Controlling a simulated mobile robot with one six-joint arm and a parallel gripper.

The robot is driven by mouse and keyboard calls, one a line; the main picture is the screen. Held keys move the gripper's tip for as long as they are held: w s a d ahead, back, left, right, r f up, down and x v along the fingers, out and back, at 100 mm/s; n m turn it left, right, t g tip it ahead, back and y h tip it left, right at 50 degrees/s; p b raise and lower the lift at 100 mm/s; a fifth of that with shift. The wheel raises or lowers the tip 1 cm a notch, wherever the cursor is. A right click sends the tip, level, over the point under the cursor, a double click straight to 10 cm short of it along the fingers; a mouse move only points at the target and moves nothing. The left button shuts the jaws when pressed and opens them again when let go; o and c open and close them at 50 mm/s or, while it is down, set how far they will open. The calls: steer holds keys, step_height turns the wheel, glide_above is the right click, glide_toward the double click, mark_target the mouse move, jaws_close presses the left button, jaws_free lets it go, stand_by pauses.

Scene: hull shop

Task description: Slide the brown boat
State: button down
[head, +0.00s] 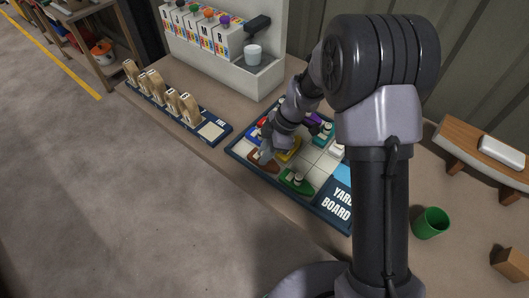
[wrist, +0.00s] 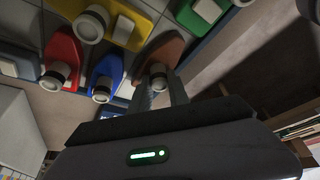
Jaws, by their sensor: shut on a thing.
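The brown boat (head: 261,164) lies on the yard board (head: 319,205) at its near left edge in the head view. In the wrist view the brown boat (wrist: 163,52) is straight ahead of my gripper (wrist: 158,92), with its round pale peg at the fingers. My gripper (head: 266,150) is low over the board and shut on the brown boat's peg. A green boat (head: 297,181), a yellow boat (head: 289,150) and a red boat (head: 263,122) share the board. A blue boat (wrist: 106,72) sits beside the brown one in the wrist view. My arm hides part of the board.
A dark strip with several wooden blocks (head: 171,98) lies left of the board. A dispenser (head: 220,50) with coloured knobs stands behind. A green cup (head: 431,223), a wooden block (head: 510,263) and a wooden shelf piece (head: 470,145) are to the right. Some light board squares are bare.

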steer(key=w+a, duration=0.2)
steer(key=w+a+b, duration=0.1)
steer(key=w+a, duration=0.1)
steer(key=a, duration=0.1)
steer(key=shift+r, duration=0.1)
stand_by(0.3)
steer(key=c, duration=1.3)
jaws_free()
steer(key=shift+w+a, duration=0.15)
steer(key=shift+a, duration=0.05)
steer(key=shift+o, duration=0.2)
steer(key=shift+d, duration=0.1)
steer(key=s+p+v, duration=0.1)
steer(key=p+v, duration=0.5)
steer(key=v, duration=1.1)
steer(key=shift+w, duration=0.35)
